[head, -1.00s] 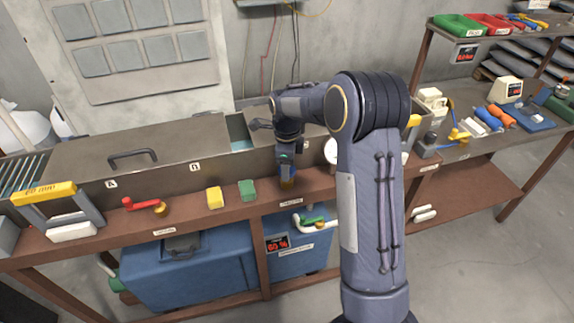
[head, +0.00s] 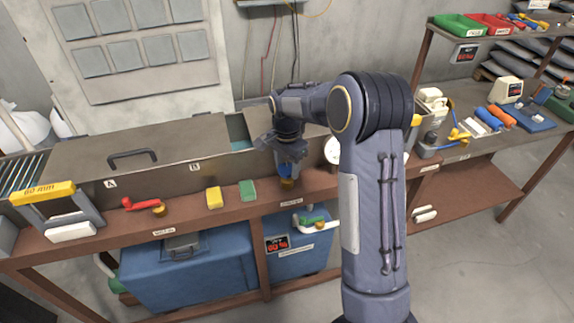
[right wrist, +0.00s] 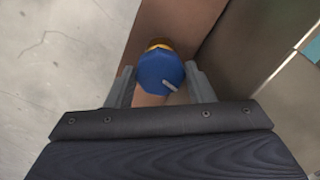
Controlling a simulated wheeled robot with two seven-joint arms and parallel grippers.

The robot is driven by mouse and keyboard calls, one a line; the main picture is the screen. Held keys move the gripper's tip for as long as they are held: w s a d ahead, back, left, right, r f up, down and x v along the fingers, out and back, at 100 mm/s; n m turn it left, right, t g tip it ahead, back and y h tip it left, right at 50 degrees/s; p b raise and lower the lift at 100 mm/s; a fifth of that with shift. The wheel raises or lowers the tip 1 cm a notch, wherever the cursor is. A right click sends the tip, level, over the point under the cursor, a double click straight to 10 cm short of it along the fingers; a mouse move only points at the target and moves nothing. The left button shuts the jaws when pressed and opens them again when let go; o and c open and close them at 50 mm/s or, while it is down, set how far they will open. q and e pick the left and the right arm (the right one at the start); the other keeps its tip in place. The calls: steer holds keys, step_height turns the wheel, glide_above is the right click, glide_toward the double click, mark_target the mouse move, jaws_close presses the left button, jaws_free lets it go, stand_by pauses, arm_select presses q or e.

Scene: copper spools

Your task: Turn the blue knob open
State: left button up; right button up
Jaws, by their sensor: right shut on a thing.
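The blue knob (right wrist: 160,72) sits on a brass-coloured base (right wrist: 158,45) with a pale mark on its top. My right gripper (right wrist: 162,84) is shut on the knob, one finger on each side of it. In the head view the knob (head: 285,171) shows only in part below the right gripper (head: 287,165), at the front of the long metal tank on the brown shelf. My left gripper is in neither view.
A white round gauge (head: 332,151) is close on the right.

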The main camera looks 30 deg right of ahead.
steer(key=n, duration=0.4)
steer(key=shift+r+n, duration=0.1)
steer(key=shift+n, duration=0.2)
steer(key=n, duration=1.3)
steer(key=shift+n, duration=0.4)
steer(key=shift+w, duration=0.1)
steer(key=o, duration=1)
steer(key=shift+c, duration=0.2)
